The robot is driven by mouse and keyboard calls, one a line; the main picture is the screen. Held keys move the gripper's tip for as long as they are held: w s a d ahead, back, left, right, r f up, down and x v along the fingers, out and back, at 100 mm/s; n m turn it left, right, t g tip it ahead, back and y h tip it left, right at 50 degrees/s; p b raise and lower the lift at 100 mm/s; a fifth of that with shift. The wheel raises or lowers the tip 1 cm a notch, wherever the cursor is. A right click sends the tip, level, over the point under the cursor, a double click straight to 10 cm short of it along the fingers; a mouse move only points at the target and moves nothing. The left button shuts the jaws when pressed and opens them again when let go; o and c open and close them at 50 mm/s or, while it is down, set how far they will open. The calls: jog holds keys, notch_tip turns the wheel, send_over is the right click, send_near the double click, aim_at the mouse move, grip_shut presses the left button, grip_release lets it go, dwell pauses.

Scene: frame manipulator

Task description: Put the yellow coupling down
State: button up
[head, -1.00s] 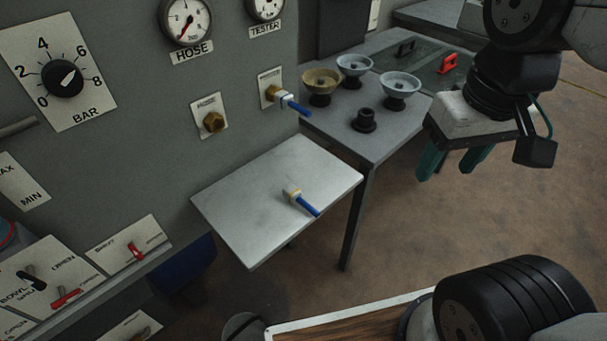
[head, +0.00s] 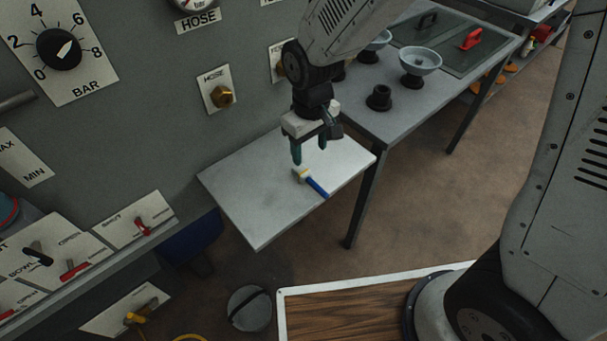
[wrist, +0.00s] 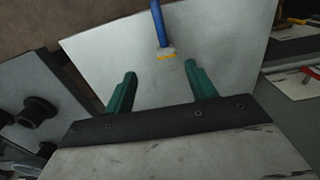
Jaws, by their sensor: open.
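The yellow coupling (head: 301,175), a pale piece with a yellow band and a blue hose stub (head: 317,188), lies on the light metal shelf (head: 245,205). My gripper (head: 309,153) is open and empty, with its green fingers pointing down just above and behind the coupling. In the wrist view the coupling (wrist: 166,54) lies on the shelf (wrist: 100,50) just ahead of the gap between my open fingertips (wrist: 160,70). I see no finger closed on it. The small gap in height is hard to judge.
A brass hose fitting (head: 222,96) sticks out of the panel behind the shelf. A side table (head: 430,115) on the right bears a pale bowl (head: 420,62) and a black fitting (head: 379,98). Much of the shelf's left part is clear.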

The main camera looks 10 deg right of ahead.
aim_at(304, 171)
jog(key=f, duration=0.3)
jog(key=a+f, duration=0.1)
jog(key=f, duration=0.5)
jog(key=shift+w+a, duration=0.15)
jog(key=shift+c, duration=0.3)
grip_shut()
jog(key=shift+r, duration=0.15)
